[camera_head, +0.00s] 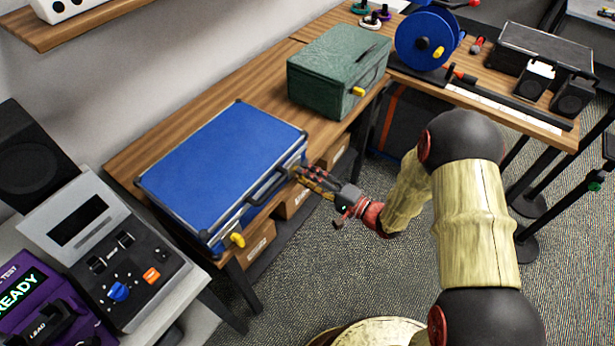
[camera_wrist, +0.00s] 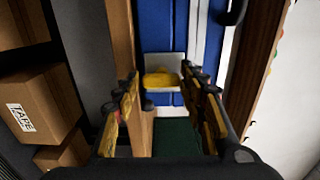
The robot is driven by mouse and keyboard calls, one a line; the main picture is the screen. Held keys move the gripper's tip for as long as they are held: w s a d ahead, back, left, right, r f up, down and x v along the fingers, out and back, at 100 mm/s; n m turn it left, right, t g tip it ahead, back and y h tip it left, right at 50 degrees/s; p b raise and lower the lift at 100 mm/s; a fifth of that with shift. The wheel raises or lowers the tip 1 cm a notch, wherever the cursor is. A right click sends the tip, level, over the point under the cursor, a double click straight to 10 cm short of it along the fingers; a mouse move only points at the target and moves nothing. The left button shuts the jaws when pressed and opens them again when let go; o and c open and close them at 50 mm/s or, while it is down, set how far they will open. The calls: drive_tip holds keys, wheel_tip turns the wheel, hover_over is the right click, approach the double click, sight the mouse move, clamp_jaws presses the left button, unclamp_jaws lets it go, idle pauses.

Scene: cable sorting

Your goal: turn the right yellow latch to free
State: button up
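The blue case (camera_head: 222,170) lies shut on the wooden table, with a dark handle on its front side. Its left yellow latch (camera_head: 237,240) shows near the front left corner. The right yellow latch (camera_wrist: 162,80) sits on a pale plate on the case's front in the wrist view; in the head view my gripper largely hides it. My gripper (camera_head: 303,174) is at the case's right front corner. In the wrist view my gripper (camera_wrist: 161,76) is open, its fingers on either side of the latch; I cannot tell whether they touch it.
A green case (camera_head: 335,68) with its own yellow latch stands to the right on the table (camera_head: 130,150). Cardboard boxes (camera_wrist: 40,105) sit below the table edge. A blue reel (camera_head: 420,40) stands on the far bench. A grey control panel (camera_head: 110,250) is at the left.

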drive_tip(key=o, duration=0.4)
drive_tip(key=shift+d, duration=0.1)
drive_tip(key=v, duration=1.1)
drive_tip(key=shift+s+d, duration=0.3)
